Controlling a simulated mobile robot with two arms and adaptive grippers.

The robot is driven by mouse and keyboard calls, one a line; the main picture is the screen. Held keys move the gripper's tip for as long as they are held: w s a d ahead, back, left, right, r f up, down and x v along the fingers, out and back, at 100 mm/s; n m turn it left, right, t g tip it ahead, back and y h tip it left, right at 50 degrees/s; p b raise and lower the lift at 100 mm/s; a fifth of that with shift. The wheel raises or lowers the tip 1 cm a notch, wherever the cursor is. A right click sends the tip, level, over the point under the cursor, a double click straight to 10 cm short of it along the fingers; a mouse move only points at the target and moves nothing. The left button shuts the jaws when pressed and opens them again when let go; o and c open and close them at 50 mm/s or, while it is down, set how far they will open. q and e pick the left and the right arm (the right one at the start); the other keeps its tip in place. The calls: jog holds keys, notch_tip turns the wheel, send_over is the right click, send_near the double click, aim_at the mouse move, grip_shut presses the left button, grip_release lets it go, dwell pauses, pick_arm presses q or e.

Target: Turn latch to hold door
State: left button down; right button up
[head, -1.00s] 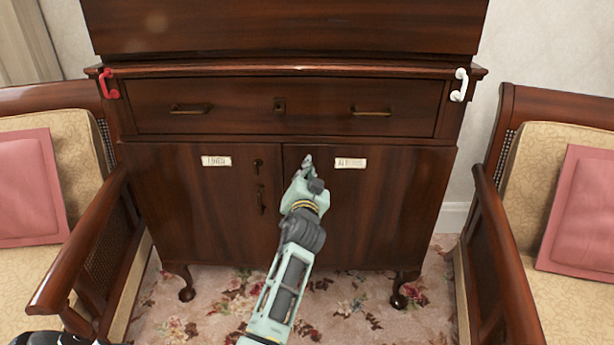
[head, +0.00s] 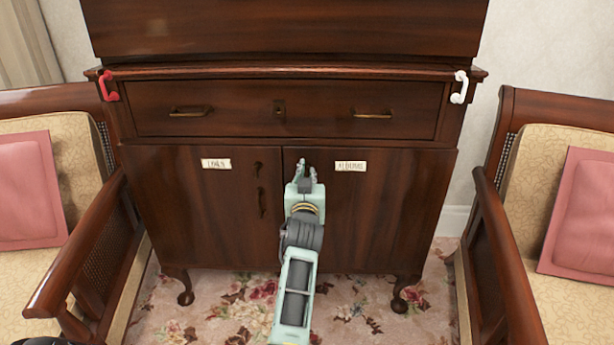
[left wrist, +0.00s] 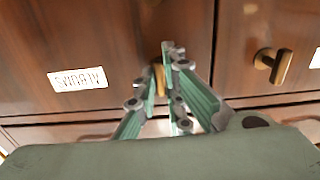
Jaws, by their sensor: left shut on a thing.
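The dark wood cabinet has two lower doors, left (head: 205,220) and right (head: 380,215). My left gripper (head: 304,170) is at the upper inner corner of the right door, beside its white "ALBUMS" label (head: 350,166). In the left wrist view my left gripper (left wrist: 168,62) is shut on a small brass latch (left wrist: 159,80), mostly hidden between the fingers. In the head view the gripper hides this latch. A second brass latch (left wrist: 275,65) on the left door is untouched; it also shows in the head view (head: 257,168). Both doors look closed. My right gripper is not in view.
A drawer (head: 230,108) with brass handles sits above the doors. Wooden armchairs with pink cushions stand left (head: 30,188) and right (head: 590,215), flanking the floral carpet (head: 245,305).

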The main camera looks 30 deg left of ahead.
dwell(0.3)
pick_arm(q)
jog(key=c, duration=1.8)
grip_release()
jog(key=shift+c, duration=0.2)
notch_tip(320, 180, up, 10)
